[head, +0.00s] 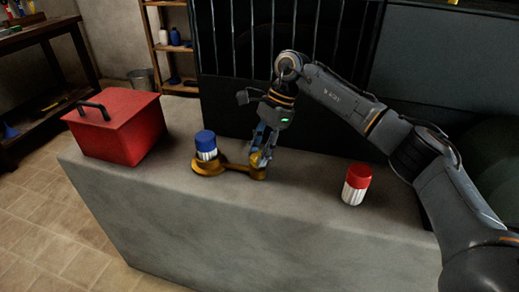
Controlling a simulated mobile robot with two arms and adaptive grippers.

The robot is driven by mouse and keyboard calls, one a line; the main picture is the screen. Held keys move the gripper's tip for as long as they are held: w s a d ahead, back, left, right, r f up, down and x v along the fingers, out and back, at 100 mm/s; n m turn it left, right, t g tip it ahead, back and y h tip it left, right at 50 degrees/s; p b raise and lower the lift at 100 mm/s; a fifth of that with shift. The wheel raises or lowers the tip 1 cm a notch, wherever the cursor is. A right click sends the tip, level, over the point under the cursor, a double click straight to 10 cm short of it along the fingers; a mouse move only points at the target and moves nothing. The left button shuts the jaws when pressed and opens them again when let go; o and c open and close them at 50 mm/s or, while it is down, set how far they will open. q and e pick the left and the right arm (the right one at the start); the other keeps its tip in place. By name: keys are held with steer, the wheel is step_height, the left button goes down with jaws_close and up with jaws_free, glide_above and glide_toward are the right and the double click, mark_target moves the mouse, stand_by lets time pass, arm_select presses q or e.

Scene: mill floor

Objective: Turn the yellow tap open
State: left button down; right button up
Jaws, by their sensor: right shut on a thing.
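The yellow tap (235,167) lies low on the grey counter, a rounded part at its left and a bar running right. My right gripper (263,155) points down at the right end of the tap and is shut on it. The fingers hide part of that end. A white jar with a blue lid (206,144) stands at the tap's left part; I cannot tell whether it rests on the tap or just behind it. My left gripper is not in view.
A red toolbox (116,125) with a dark handle sits at the counter's left end. A white jar with a red lid (356,184) stands to the right, below my right arm. The counter (240,225) is clear at the front. Dark bars (270,45) rise behind it.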

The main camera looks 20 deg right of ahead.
stand_by(0.3)
steer(key=o, duration=1.2)
steer(key=shift+c, duration=0.2)
steer(key=v, duration=1.2)
steer(key=shift+f, duration=0.1)
